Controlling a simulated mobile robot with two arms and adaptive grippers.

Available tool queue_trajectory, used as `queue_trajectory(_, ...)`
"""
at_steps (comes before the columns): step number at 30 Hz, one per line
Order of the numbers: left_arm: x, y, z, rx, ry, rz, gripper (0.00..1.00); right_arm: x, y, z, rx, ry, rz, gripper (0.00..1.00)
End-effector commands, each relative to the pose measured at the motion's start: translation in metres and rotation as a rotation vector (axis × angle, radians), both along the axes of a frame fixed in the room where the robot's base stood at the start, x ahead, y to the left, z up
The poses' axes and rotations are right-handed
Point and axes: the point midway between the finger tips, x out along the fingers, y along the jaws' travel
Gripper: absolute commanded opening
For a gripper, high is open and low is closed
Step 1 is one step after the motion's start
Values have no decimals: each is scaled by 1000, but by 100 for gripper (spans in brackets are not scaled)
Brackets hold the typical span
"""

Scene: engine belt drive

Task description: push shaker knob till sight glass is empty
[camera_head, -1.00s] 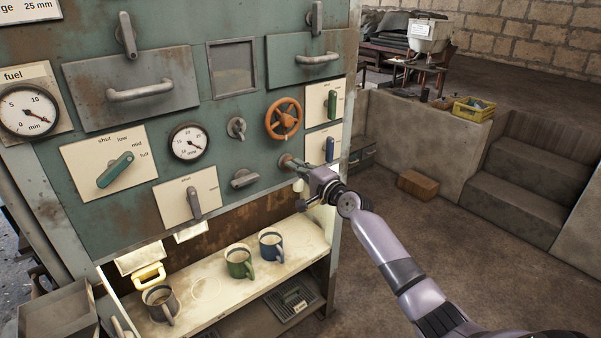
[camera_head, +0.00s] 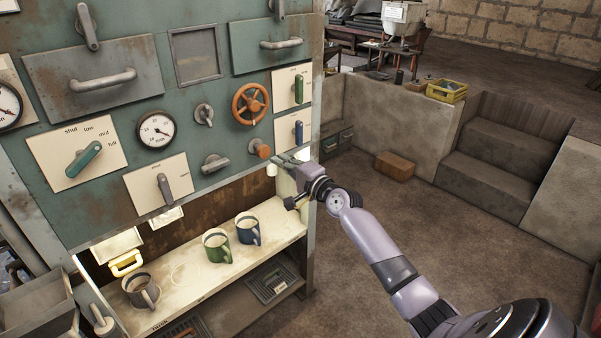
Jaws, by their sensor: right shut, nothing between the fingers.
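A round orange-brown knob (camera_head: 260,149) sticks out of the green panel below the orange handwheel; I take it for the shaker knob. My right gripper (camera_head: 279,158) is shut and empty. Its fingertips are just right of the knob, slightly lower; I cannot tell whether they touch it. A dark framed window (camera_head: 195,55) is high on the panel. It may be the sight glass, but I cannot be sure. No contents can be made out in it. My left gripper is not in view.
The orange handwheel (camera_head: 250,104) and a blue-handled lever (camera_head: 299,131) are close to my gripper. Open floor lies to the right.

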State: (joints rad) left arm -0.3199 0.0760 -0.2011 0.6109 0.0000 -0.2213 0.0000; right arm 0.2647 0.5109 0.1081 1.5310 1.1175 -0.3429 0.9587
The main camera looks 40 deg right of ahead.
Motion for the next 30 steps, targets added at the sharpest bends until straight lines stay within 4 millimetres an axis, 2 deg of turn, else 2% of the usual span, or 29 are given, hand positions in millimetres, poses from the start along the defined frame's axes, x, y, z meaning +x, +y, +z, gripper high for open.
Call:
queue_trajectory(7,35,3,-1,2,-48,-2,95,-42,-4,-1,-2,2,-1,0)
queue_trajectory(12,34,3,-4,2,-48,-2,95,-59,-5,-1,-2,2,0,0)
queue_trajectory(19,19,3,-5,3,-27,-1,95,-63,-6,1,-1,0,-1,0)
queue_trajectory(30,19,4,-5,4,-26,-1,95,-63,-6,1,-1,0,-1,0)
